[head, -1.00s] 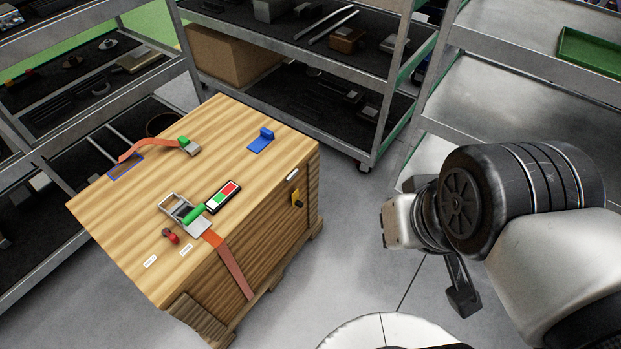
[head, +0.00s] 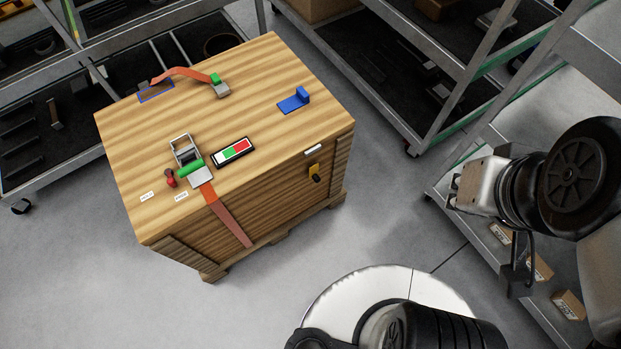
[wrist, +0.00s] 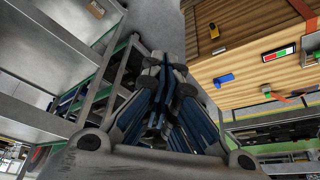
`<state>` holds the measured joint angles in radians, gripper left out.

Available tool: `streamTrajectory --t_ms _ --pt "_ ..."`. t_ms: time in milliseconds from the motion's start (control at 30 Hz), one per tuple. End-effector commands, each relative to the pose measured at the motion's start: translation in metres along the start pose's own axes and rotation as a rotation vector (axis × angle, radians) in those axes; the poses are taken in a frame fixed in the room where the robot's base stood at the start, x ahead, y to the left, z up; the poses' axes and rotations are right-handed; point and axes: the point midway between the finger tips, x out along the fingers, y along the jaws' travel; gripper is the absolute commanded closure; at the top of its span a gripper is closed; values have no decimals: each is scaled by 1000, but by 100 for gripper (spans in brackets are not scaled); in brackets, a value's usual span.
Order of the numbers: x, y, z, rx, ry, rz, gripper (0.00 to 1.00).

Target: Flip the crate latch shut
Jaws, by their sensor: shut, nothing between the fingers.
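The wooden crate (head: 240,85) stands on the floor left of centre in the head view. Its small yellow latch (head: 314,169), with a dark knob at its lower end, is on the right-hand side face just below the lid edge, under a white label. The crate (wrist: 245,70) also shows at the upper right of the wrist view, with the latch (wrist: 214,31) small on its side. My gripper (wrist: 164,62) is shut and empty, apart from the crate and to its left in the wrist view. I cannot tell from here whether the latch is fully open.
On the lid are a ratchet buckle with green handle (head: 190,167), an orange strap (head: 228,218), a red-green indicator (head: 233,151), a red knob (head: 170,178) and a blue bracket (head: 294,100). Shelving (head: 400,70) stands behind and right.

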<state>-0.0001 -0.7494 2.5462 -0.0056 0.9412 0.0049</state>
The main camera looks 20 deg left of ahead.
Motion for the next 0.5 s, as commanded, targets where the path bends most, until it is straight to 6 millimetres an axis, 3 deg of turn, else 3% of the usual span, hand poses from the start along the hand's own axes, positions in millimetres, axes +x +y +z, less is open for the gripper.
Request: streamTrajectory --t_ms 267,500 --pt "21 3 -26 -57 -170 111 100" --pt "70 -8 -76 -178 -312 357 100"
